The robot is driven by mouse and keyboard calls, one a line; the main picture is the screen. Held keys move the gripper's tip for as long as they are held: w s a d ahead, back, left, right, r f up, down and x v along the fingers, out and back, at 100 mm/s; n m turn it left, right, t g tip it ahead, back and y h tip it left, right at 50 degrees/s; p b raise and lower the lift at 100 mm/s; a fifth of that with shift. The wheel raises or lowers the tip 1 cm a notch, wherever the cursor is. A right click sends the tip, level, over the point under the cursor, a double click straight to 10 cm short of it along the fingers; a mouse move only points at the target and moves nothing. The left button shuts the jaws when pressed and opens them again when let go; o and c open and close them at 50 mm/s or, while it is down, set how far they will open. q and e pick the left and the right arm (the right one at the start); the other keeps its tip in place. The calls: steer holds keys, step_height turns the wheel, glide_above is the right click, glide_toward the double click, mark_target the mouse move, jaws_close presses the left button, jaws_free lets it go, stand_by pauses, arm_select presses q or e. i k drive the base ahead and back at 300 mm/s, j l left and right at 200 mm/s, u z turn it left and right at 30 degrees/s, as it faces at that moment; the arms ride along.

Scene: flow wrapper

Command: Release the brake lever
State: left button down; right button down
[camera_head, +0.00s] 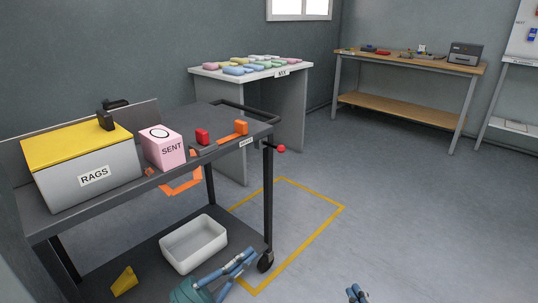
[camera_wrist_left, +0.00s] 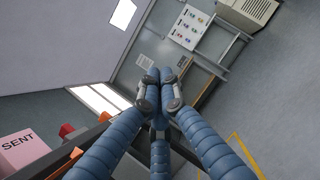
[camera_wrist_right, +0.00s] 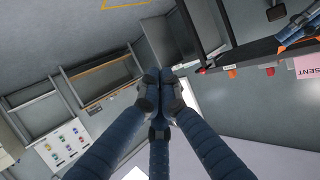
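The brake lever is most likely the short dark rod with a red ball knob (camera_head: 281,148) sticking out from the cart's (camera_head: 268,205) near right post, just below the top. A small label (camera_head: 246,142), too small to read surely, is on the cart edge beside it. The red knob (camera_wrist_right: 201,71) also shows in the right wrist view. My left gripper (camera_head: 250,253) is low, in front of the cart's lower shelf, apart from the lever. My right gripper (camera_head: 355,289) is at the bottom edge, over the floor. Both have fingertips together and hold nothing visible.
On the cart are a yellow-lidded RAGS box (camera_head: 95,177), a pink SENT box (camera_head: 162,148), a red block (camera_head: 202,136) and an orange piece (camera_head: 240,127). A white bin (camera_head: 194,243) is on its lower shelf. Floor right of the cart is clear, with yellow marking (camera_head: 310,240).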

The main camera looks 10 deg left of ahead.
mark_target(281, 149)
steer(key=i+j, duration=0.15)
steer(key=i, duration=0.4)
steer(key=i+j, duration=0.2)
steer(key=i, duration=0.35)
